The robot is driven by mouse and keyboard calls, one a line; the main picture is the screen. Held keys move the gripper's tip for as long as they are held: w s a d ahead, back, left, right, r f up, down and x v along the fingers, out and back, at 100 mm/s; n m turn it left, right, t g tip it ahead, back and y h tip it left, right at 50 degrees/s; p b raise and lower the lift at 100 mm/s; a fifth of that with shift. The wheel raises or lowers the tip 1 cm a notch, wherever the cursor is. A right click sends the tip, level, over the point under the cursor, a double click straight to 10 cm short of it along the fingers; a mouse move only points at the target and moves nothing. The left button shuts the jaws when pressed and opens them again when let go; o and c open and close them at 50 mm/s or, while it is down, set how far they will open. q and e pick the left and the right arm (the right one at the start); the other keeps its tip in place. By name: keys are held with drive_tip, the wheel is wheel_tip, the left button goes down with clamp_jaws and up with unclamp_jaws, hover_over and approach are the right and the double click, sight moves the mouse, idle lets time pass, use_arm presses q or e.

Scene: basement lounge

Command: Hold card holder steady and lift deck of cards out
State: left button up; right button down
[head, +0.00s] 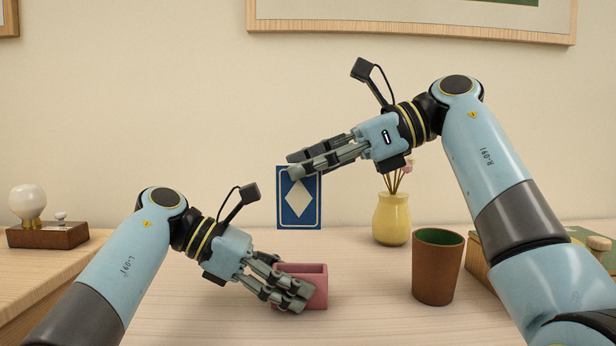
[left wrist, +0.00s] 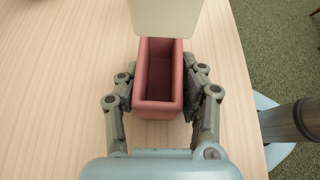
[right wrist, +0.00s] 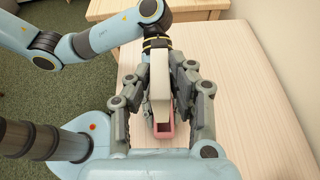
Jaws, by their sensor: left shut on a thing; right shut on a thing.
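The deck of cards (head: 299,208), blue with a white diamond, hangs upright in my right gripper (head: 306,164), above and clear of the card holder. Its cream edge shows between the fingers in the right wrist view (right wrist: 175,82) and at the top of the left wrist view (left wrist: 166,16). The pink card holder (head: 316,284) stands on the table. My left gripper (head: 287,292) is shut on it, with fingers on both sides. In the left wrist view the card holder (left wrist: 158,108) is open at the top and empty inside.
A brown cup with a green inside (head: 435,272) stands right of the holder. Behind it is a yellow vase with flowers (head: 391,219). A lamp on a wooden base (head: 48,234) is at the far left. A wooden box (head: 478,262) is at the right.

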use_arm(q)
drive_tip(key=o, duration=1.2)
drive_tip(key=shift+c, duration=0.2)
